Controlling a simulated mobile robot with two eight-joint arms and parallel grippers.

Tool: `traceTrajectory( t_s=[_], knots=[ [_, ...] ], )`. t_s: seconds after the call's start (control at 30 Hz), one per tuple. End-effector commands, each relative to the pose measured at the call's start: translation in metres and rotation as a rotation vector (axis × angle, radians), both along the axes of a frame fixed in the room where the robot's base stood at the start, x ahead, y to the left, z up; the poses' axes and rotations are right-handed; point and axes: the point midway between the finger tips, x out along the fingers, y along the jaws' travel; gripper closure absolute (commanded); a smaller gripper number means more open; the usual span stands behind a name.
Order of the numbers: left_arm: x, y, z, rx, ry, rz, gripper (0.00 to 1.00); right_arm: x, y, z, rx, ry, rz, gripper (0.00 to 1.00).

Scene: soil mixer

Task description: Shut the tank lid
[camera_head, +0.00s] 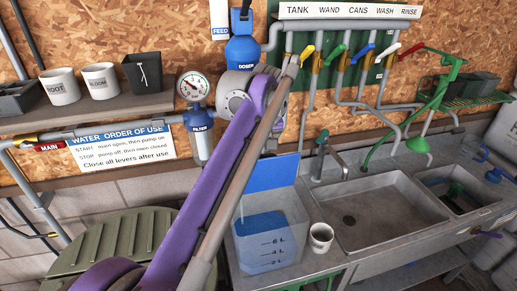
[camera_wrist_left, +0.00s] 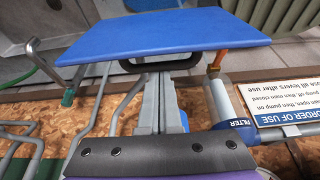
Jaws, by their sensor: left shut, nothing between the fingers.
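The tank (camera_head: 270,243) is a clear box with blue liquid and litre marks, beside the sink. Its blue lid (camera_head: 272,172) stands open, tilted up at the back of the tank. In the left wrist view the lid (camera_wrist_left: 170,35) is a broad blue panel with a dark handle (camera_wrist_left: 128,66) under its near edge. My left gripper (camera_wrist_left: 164,80) is shut and empty, with its fingertips close to the handle; whether they touch it I cannot tell. In the head view the fingers are hidden behind my arm and the lid. My right gripper is not in view.
A white cup (camera_head: 320,237) stands right of the tank, by the sink basin (camera_head: 385,210). The filter (camera_head: 200,135) and gauge (camera_head: 194,87) hang on the wall to the left. The doser (camera_head: 243,50) and several valve levers are above. A green ribbed barrel (camera_head: 100,240) stands at lower left.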

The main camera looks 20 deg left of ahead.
Motion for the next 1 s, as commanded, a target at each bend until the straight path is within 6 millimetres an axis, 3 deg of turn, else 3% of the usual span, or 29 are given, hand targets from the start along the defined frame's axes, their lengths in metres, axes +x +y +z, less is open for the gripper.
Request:
traceTrajectory(
  t_s=[0.2, 0.57, 1.0],
  knots=[
    [-0.023, -0.017, -0.001, 0.120, -0.166, -0.008, 1.00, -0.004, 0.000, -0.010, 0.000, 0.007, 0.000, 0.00],
    [-0.059, -0.045, -0.010, 0.318, -0.445, -0.009, 1.00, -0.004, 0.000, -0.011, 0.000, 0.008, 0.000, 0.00],
    [-0.098, -0.072, -0.045, 0.563, -0.780, -0.004, 1.00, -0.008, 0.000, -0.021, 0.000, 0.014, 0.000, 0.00]
  ],
)
